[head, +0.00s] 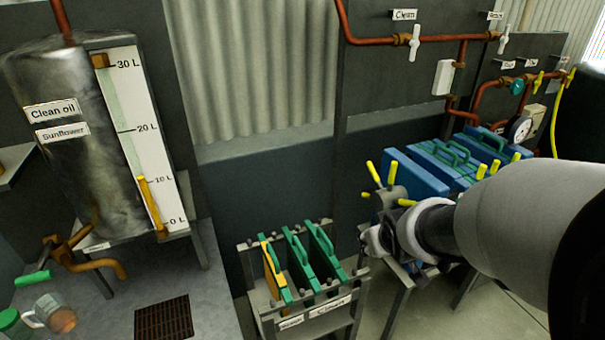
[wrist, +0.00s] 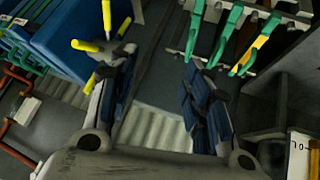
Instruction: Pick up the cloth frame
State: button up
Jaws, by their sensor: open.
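A rack (head: 320,322) stands low in the middle of the head view with several upright green-handled frames. The leftmost frame has an orange-yellow face (head: 268,272); the others look dark green (head: 325,248). In the wrist view the green handles (wrist: 233,30) and the orange-yellow face (wrist: 252,53) show at upper right. My gripper (head: 374,243) is to the right of the rack, beside the blue press. In the wrist view its fingers (wrist: 162,75) are spread with nothing between them. I cannot tell which frame is the cloth frame.
A press with blue plates (head: 425,178) and yellow handles (head: 375,172) stands close by my gripper; it also fills the upper left of the wrist view (wrist: 75,35). A clean-oil tank (head: 75,160) stands left. Copper pipes (head: 380,40) run along the back panel.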

jog(key=w+d+f+n+t+p, duration=0.1)
jog(key=w+d+f+p, duration=0.1)
jog(key=w+f, duration=0.35)
jog(key=t+y+p, duration=0.4)
jog(key=t+y, duration=0.1)
jog(key=y, duration=0.1)
send_near(326, 249)
jog(key=shift+n, duration=0.4)
jog(key=b+x, duration=0.1)
jog(key=x, duration=0.2)
jog(key=b+x, duration=0.1)
jog(key=x, duration=0.2)
jog(key=b+x, duration=0.2)
jog(key=x, duration=0.2)
jog(key=shift+f, duration=0.45)
jog(key=shift+c, duration=0.4)
grip_shut()
jog(key=shift+r, duration=0.1)
